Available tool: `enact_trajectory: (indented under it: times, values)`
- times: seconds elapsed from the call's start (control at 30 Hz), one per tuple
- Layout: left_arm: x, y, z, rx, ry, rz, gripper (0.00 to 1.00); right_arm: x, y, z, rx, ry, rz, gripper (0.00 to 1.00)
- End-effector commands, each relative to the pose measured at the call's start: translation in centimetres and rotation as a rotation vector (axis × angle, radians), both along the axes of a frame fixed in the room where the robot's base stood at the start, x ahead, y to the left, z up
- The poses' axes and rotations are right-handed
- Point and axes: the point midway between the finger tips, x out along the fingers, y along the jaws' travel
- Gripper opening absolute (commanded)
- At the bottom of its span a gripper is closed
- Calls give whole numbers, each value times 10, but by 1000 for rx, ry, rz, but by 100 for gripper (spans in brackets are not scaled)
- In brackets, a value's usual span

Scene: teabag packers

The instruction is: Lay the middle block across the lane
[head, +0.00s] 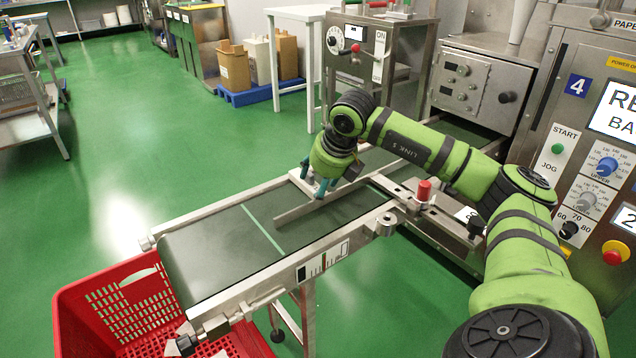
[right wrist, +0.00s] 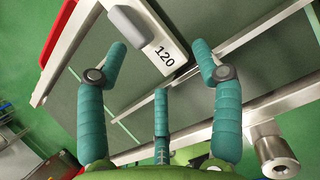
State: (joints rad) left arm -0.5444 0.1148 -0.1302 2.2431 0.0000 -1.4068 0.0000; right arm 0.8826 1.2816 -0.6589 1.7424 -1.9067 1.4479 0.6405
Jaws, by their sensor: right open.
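My right gripper (head: 314,178) is low over the conveyor lane (head: 215,250), near its far rail. Its three teal fingers (right wrist: 160,65) are spread, with nothing between them. A narrow grey bar (head: 296,211) stretches over the belt beside the fingers. In the right wrist view, a white plate marked 120 (right wrist: 165,55) with a rounded grey piece (right wrist: 130,27) on it lies just beyond the fingertips, apparently untouched. I cannot tell which piece is the middle block; the gripper partly hides that area in the head view. My left gripper is out of view.
A red knob (head: 424,190) stands on the near rail by the machine. A control panel (head: 590,170) is at the right. A red crate (head: 85,325) sits under the belt's left end. Green floor is open at the left.

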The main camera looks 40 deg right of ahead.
Motion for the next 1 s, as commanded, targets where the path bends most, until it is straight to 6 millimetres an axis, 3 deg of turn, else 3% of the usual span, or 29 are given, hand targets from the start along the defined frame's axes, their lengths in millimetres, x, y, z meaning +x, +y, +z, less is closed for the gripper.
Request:
enact_trajectory:
  times: [0.53, 0.7, 1.0]
  values:
    - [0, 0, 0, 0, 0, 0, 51, -41, 5, 94, 0, -9, 1, 67]
    - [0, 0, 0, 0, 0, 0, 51, -47, 6, 105, 0, -7, 0, 67]
    - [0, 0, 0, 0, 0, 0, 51, -48, 6, 106, 0, -5, 0, 67]
